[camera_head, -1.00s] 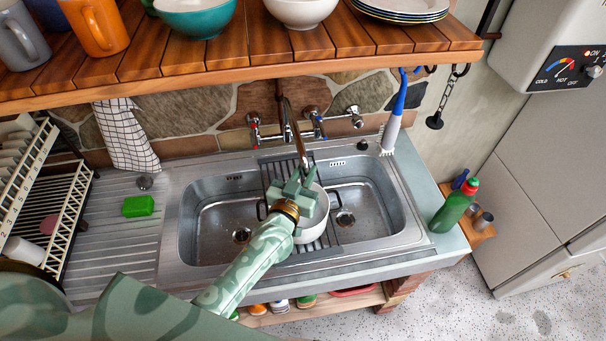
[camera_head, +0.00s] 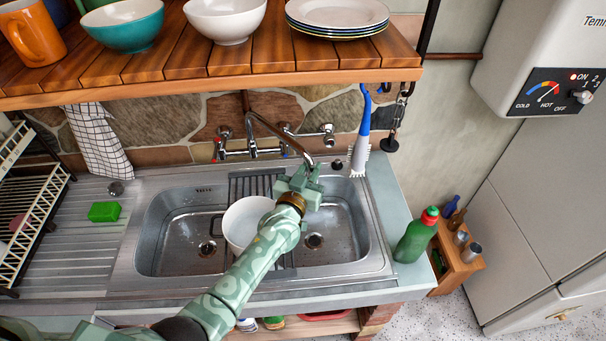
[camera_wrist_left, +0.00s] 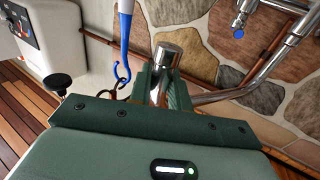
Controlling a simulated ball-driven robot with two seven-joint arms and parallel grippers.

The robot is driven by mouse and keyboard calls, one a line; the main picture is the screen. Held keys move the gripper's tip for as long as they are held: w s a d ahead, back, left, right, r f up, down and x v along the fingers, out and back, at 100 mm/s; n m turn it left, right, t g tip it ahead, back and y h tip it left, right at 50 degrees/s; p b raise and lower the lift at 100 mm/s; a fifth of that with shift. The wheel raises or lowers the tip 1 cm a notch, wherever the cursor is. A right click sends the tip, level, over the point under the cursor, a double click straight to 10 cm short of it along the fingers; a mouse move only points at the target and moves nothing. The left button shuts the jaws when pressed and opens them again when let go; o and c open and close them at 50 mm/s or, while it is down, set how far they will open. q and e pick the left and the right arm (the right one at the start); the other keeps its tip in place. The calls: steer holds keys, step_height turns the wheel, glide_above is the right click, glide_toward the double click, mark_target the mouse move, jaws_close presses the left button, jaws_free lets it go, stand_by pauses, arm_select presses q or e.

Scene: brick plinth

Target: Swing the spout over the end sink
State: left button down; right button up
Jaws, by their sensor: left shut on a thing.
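The metal spout (camera_head: 280,131) runs from the wall tap toward the lower right in the head view. Its end is between the fingers of my left gripper (camera_head: 302,182), which is shut on it. In the left wrist view the spout's round end (camera_wrist_left: 166,62) shows between the green fingers of the gripper (camera_wrist_left: 163,88). The gripper and spout end are above the back left part of the right-hand basin (camera_head: 340,238). The left basin (camera_head: 170,240) is apart from them. My right gripper is not in view.
A white pot (camera_head: 243,220) stands between the basins, partly behind my left arm. A blue-handled brush (camera_head: 364,125) hangs right of the spout. A wooden shelf (camera_head: 215,85) overhangs the back. A green bottle (camera_head: 414,238) stands at the right.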

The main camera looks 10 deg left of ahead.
arm_select(q)
steer(key=shift+w+d, duration=0.45)
steer(key=shift+w, duration=0.2)
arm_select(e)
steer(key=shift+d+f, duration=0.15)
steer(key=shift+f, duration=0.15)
arm_select(q)
steer(key=shift+w+d+b, duration=0.1)
steer(key=shift+b, duration=0.2)
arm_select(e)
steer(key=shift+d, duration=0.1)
arm_select(q)
steer(key=c, duration=1.4)
jaws_free()
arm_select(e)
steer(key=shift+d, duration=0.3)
arm_select(q)
steer(key=shift+o, duration=0.2)
steer(key=s+a, duration=0.2)
steer(key=s, duration=1.4)
steer(key=shift+a, duration=0.4)
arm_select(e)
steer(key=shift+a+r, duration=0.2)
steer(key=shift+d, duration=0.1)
